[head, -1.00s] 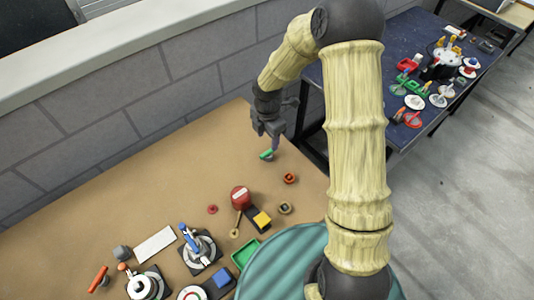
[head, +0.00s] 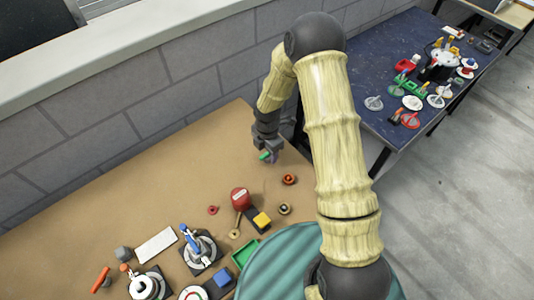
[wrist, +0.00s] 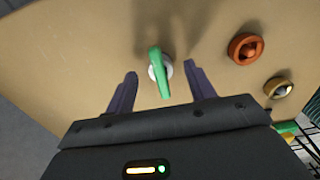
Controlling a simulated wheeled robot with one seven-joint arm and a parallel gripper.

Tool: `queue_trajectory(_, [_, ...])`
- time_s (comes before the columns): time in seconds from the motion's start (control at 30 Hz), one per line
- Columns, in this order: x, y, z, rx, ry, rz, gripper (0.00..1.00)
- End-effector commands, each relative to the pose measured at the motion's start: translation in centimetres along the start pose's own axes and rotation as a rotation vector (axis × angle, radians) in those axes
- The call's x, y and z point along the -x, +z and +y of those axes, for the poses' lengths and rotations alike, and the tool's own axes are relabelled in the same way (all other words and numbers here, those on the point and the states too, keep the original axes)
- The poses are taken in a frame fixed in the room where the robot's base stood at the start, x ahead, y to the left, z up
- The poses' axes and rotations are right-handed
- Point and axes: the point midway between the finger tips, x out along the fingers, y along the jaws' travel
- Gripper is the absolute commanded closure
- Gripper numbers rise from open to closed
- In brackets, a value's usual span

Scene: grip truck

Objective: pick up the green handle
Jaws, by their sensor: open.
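The green handle (wrist: 159,72) sits on a small white round base on the tan table, and in the wrist view it lies between my two open fingers. In the head view the green handle (head: 265,155) shows right at the fingertips, near the table's far edge. My gripper (wrist: 158,88) is open and points down at the handle, one finger on each side. It also shows in the head view (head: 268,157), where the fingers are partly hidden.
An orange-red ring (wrist: 245,48) and a tan ring (wrist: 278,88) lie right of the handle. A red round object (head: 241,198) and a yellow-topped block (head: 262,220) stand nearer. The table (head: 130,200) left of the handle is clear. A dark blue table (head: 375,70) stands beyond.

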Motion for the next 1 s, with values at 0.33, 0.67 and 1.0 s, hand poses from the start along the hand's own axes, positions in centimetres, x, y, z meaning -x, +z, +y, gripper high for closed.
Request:
queue_trajectory(0.33, [-1.34, 0.00, -0.04, 0.000, 0.000, 0.000, 0.46])
queue_trajectory(0.67, [-1.31, -0.02, -0.02, 0.000, 0.000, 0.000, 0.46])
queue_trajectory(1.0, [-1.29, -0.03, 0.00, 0.000, 0.001, 0.000, 0.96])
